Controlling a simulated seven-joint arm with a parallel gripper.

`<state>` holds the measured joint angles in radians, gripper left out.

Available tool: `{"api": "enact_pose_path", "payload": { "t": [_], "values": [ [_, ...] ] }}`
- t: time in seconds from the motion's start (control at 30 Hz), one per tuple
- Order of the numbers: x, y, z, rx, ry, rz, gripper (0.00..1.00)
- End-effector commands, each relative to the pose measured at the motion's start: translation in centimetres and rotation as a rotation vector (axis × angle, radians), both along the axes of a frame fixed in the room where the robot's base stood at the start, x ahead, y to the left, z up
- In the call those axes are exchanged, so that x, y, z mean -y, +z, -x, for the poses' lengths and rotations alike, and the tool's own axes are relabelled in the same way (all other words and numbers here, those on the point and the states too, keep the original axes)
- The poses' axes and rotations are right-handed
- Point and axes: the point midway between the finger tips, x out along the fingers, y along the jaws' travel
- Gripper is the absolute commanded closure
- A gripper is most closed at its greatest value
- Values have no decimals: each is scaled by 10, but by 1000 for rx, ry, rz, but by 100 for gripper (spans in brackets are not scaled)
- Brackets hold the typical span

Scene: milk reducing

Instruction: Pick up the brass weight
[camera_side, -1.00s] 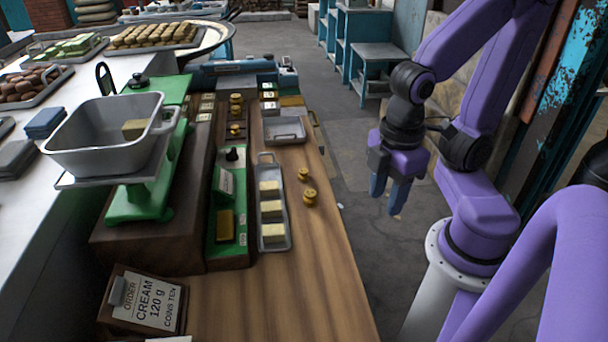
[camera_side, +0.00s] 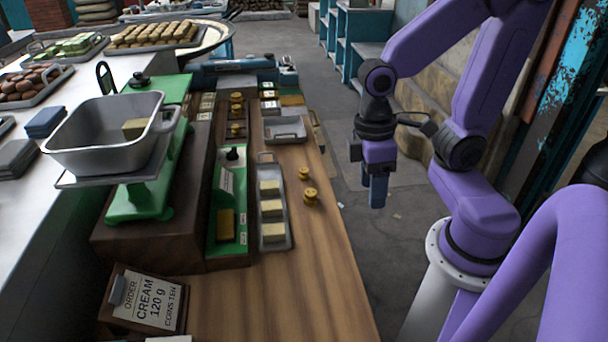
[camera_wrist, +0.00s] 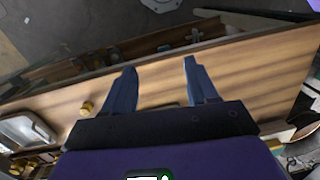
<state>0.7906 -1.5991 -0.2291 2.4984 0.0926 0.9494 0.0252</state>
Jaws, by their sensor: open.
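Two small brass weights stand on the wooden counter near its right edge in the side view: a nearer weight (camera_side: 310,196) and a farther weight (camera_side: 303,174). More brass weights (camera_side: 236,98) sit farther back in a dark rack. My gripper (camera_side: 377,203) hangs to the right of the counter edge, apart from the weights, pointing down. In the wrist view my gripper (camera_wrist: 160,80) shows two blue fingers spread apart with nothing between them. A brass weight (camera_wrist: 86,108) lies to the left of the fingers there.
A metal tray with cream blocks (camera_side: 288,240) lies left of the weights. A green scale (camera_side: 140,205) carries a grey pan (camera_side: 105,150) holding one block. An order card (camera_side: 147,300) stands at the front. The counter's front right (camera_side: 290,300) is bare.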

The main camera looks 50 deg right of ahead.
Motion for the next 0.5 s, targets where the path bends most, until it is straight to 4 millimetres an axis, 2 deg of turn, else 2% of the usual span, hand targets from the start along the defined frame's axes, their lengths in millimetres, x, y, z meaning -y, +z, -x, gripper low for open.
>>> {"api": "enact_pose_path", "payload": {
  "t": [0.5],
  "values": [
    [27,-14,-43,-223,-635,6,42]
  ]
}}
